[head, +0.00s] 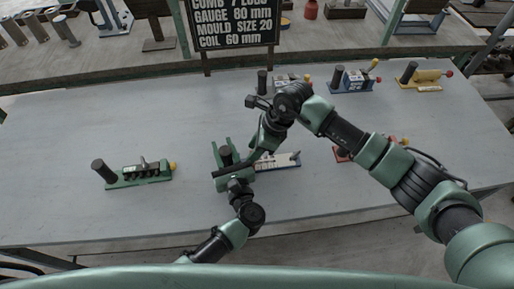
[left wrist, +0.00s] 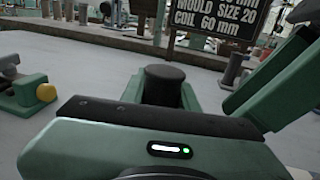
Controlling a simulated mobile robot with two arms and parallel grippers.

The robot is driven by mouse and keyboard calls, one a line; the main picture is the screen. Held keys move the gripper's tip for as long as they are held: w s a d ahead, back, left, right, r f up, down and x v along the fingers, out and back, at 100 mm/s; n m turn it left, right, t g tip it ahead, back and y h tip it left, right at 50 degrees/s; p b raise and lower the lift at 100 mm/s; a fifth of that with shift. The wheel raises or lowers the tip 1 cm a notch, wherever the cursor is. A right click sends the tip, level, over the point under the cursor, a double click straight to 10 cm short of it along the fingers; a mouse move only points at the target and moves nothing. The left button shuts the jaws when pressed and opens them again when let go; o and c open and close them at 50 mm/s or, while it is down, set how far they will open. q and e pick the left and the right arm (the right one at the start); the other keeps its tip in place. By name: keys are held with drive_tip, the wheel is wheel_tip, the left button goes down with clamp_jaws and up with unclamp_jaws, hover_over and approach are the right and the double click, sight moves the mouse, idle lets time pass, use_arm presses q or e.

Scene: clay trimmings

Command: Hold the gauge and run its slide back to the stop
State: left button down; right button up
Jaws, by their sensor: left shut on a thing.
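A gauge with a pale, marked bar (head: 283,160) on a blue base lies at the middle of the table. Its black upright handle (head: 226,154) is at its left end and also shows in the left wrist view (left wrist: 165,74). My left gripper (head: 224,150) is shut on this handle. My right gripper (head: 254,160) reaches down from above just right of the handle, over the left part of the gauge. Its fingertips are too small and overlapped to read, and it hides part of the gauge. I cannot make out where the slide stands against the stop.
A green gauge (head: 145,173) stands to the left. Blue (head: 352,84) and yellow (head: 425,79) gauges are at the back right. My right arm partly covers a red one (head: 342,156). A black sign (head: 235,22) reads "GAUGE 80 mm".

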drive_tip(key=shift+d, duration=0.1)
use_arm(q)
drive_tip(key=shift+a, duration=0.1)
use_arm(e)
drive_tip(key=shift+d+r, duration=0.15)
drive_tip(key=shift+r, duration=0.15)
drive_tip(key=v, duration=1.1)
drive_tip(key=shift+r, duration=0.2)
use_arm(q)
drive_tip(key=c, duration=1)
unclamp_jaws()
